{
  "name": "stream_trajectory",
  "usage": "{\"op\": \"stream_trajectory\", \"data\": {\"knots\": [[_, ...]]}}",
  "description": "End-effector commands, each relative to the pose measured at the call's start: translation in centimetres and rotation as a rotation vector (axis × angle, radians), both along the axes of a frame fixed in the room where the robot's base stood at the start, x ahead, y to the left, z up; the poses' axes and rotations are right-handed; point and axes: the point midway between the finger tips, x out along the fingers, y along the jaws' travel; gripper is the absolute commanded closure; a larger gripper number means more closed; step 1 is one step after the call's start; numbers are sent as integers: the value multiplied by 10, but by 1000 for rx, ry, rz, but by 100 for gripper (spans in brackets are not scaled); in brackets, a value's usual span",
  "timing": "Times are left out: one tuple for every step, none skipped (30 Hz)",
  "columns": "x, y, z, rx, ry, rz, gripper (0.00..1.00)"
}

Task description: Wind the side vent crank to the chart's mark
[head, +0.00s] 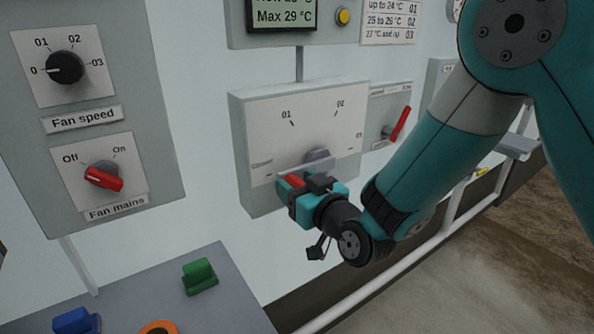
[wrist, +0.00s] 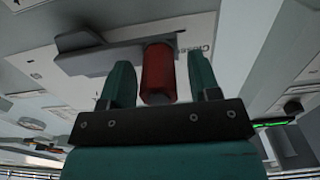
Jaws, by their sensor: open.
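The side vent crank has a grey hub (head: 318,157) on a white dial panel (head: 270,115) marked 01, 02 and 03. Its pale arm points left and slightly down, toward a label at the dial's lower left. In the wrist view the label beside the crank is partly hidden and starts "Close". The crank's red handle (wrist: 158,72) stands between the two teal fingers of my gripper (wrist: 161,80), with gaps on both sides. The handle also shows in the head view (head: 294,181), partly covered by my gripper (head: 302,186). My gripper is open around it.
A chart (head: 390,20) lists temperature ranges against 01, 02 and 03. A display (head: 281,14), cut off at the top, reads Max 29 °C. A red lever (head: 400,124) is right of the dial. Fan knobs (head: 65,67) are left; a green block (head: 199,277) lies below.

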Motion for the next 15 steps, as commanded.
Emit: {"op": "stream_trajectory", "data": {"knots": [[2, 2, 2, 1, -1, 1, 44], [2, 2, 1, 1, -1, 1, 44], [3, 2, 1, 1, -1, 1, 44], [3, 2, 0, 1, -1, 0, 44], [3, 2, 0, -1, -1, 0, 44], [3, 2, -1, -1, -1, 0, 44], [3, 2, -1, -1, -1, 0, 44], [3, 2, -1, -1, -1, 0, 44], [3, 2, -1, 0, -1, 0, 44], [3, 2, -1, 0, -1, 0, 44], [3, 2, -1, 0, -1, 0, 46], [3, 2, -1, 1, -1, 0, 55], [3, 2, -1, 1, -1, 0, 62], [3, 2, -1, 0, 0, 0, 69], [3, 2, 0, 1, -1, 0, 78]]}}
